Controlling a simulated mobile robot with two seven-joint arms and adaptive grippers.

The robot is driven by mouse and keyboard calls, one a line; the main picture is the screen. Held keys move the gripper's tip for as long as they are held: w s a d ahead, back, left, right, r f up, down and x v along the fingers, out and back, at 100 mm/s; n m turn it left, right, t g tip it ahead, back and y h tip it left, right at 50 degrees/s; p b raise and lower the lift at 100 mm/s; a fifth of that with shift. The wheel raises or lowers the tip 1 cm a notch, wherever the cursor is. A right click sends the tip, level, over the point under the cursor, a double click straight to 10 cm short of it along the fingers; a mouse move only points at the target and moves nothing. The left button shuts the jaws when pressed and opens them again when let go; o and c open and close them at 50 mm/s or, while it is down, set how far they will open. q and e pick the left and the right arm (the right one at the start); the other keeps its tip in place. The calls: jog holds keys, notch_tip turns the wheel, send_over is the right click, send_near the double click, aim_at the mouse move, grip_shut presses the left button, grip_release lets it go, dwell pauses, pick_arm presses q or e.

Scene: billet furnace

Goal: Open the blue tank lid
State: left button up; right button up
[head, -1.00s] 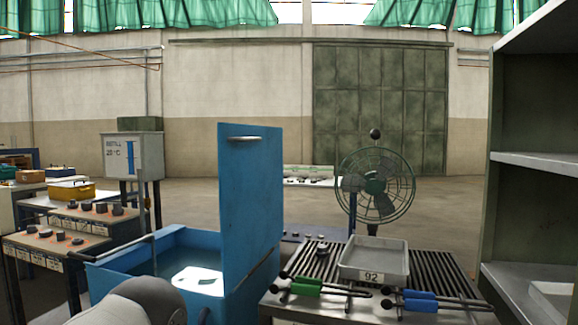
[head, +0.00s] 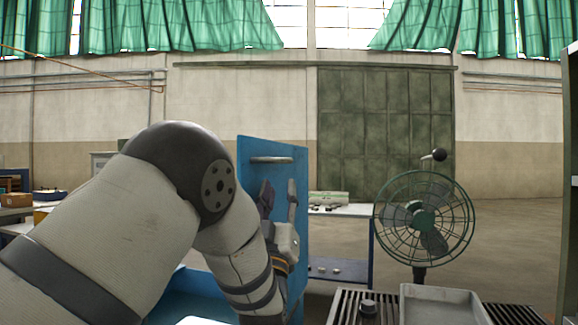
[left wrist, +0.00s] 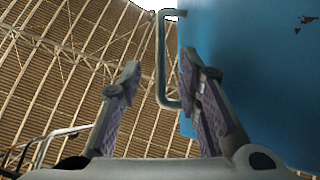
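The blue tank lid (head: 287,160) stands upright at the tank, with a bar handle (head: 272,159) near its top edge. The blue tank (head: 190,285) below is largely hidden by my left arm. My left gripper (head: 279,188) points up in front of the lid's face, just below the handle. Its fingers are apart with nothing between them. In the left wrist view, the open left gripper (left wrist: 160,65) has the lid (left wrist: 255,75) at right and the handle (left wrist: 161,60) beyond its fingertips. My right gripper is not in view.
A green fan (head: 424,218) stands right of the lid, behind a ribbed table (head: 345,308) with a grey tray (head: 440,305). A white-topped table (head: 345,210) is behind the lid. A dark shelf edge (head: 568,190) is at far right.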

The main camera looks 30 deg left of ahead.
aim_at(284, 160)
pick_arm(q)
jog(key=x, duration=0.9)
jog(key=shift+w+a+r, duration=0.1)
jog(key=shift+w+r, duration=0.1)
jog(key=shift+r, duration=0.05)
jog(key=shift+c, duration=0.2)
grip_shut()
